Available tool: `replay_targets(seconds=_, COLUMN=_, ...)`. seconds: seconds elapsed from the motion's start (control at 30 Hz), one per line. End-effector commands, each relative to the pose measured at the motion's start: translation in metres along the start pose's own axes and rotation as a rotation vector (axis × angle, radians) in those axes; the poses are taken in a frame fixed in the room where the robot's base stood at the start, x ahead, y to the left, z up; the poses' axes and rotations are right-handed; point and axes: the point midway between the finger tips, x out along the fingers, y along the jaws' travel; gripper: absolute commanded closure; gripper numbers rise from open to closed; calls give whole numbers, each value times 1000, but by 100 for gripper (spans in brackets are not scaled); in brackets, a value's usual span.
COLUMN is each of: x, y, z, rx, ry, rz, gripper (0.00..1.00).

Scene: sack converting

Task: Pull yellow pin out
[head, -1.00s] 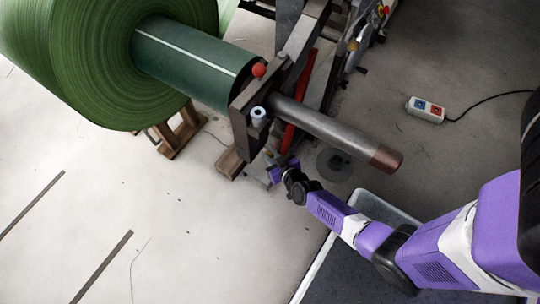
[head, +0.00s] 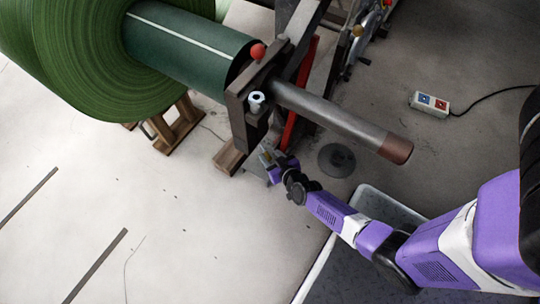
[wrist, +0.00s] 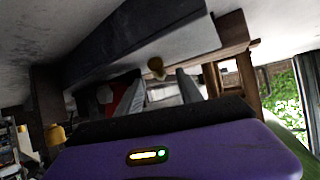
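The yellow pin (wrist: 155,66) shows in the wrist view as a small rounded yellow knob below a dark grey beam. My gripper (wrist: 159,84) is open, with one grey finger on each side below the knob. The knob appears near the gap between the fingertips, and I see no finger closed on it. In the head view my gripper (head: 268,157) is low beside the dark upright bracket (head: 252,108), below the metal shaft. The pin cannot be made out clearly there.
A big green roll (head: 80,60) sits on a green core at upper left. The steel shaft (head: 335,118) with a copper-coloured end sticks out above my arm. A red bar (head: 300,95) and wooden block (head: 228,157) are close by. A socket box (head: 430,104) lies on the floor.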

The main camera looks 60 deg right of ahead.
Motion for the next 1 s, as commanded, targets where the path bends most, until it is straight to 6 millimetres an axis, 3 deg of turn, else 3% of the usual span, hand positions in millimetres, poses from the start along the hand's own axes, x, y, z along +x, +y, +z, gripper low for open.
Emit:
replay_targets(seconds=0.37, x=-5, y=0, z=-1, rx=0, ry=-1, rz=0, gripper=56)
replay_targets(seconds=0.8, x=-65, y=1, z=-3, rx=-2, ry=-1, rz=1, gripper=56)
replay_targets(seconds=1.0, x=-78, y=0, z=0, rx=0, ry=-1, rz=0, gripper=56)
